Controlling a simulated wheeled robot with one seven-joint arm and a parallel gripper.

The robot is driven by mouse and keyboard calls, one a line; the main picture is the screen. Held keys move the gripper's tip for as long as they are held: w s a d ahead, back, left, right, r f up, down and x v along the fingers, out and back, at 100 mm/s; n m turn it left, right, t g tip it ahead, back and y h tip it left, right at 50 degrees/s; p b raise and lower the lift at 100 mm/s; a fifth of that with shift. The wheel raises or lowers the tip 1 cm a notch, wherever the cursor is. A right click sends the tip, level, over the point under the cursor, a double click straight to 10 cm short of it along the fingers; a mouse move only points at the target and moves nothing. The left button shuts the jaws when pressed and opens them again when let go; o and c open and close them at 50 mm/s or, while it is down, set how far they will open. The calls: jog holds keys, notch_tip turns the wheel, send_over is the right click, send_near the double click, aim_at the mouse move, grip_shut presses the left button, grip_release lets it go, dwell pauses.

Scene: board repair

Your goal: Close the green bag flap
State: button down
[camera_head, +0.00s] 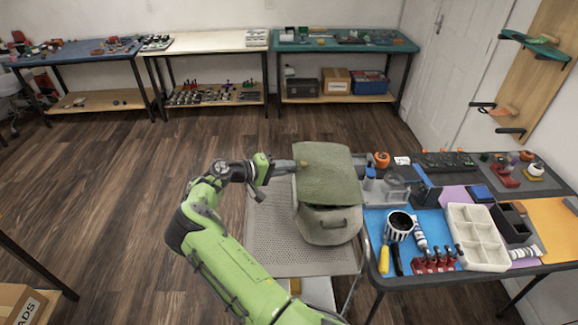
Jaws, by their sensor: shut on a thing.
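The green bag (330,226) stands on a perforated grey metal cart top (270,235), its handle side facing the camera. Its flap (325,170) is raised and stretches over the top and back of the bag. A dark gap shows under the flap's near edge, above the handle. My gripper (294,166) reaches in from the left and is shut on the left edge of the flap. The fingertips are small here, and the flap partly hides them.
A workbench (375,290) stands close on the right, with a striped cup (398,226), a yellow screwdriver (384,258), red clamps (433,262) and a white compartment tray (476,236). Other tables line the back wall. Open wooden floor lies to the left.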

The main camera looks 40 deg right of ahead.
jog(key=shift+s+a+f+b, duration=0.1)
jog(key=shift+f+b, duration=0.75)
jog(key=shift+f, duration=0.6)
jog(key=shift+s+a+f+b, duration=0.1)
jog(key=shift+f+b, duration=0.75)
jog(key=shift+f, duration=0.55)
jog(key=shift+d+g, duration=0.1)
jog(key=shift+g, duration=0.2)
jog(key=c, duration=1.3)
grip_release()
jog(key=v, duration=1.6)
jog(key=shift+r+p, duration=0.35)
jog(key=shift+r, duration=0.05)
jog(key=shift+d, duration=0.2)
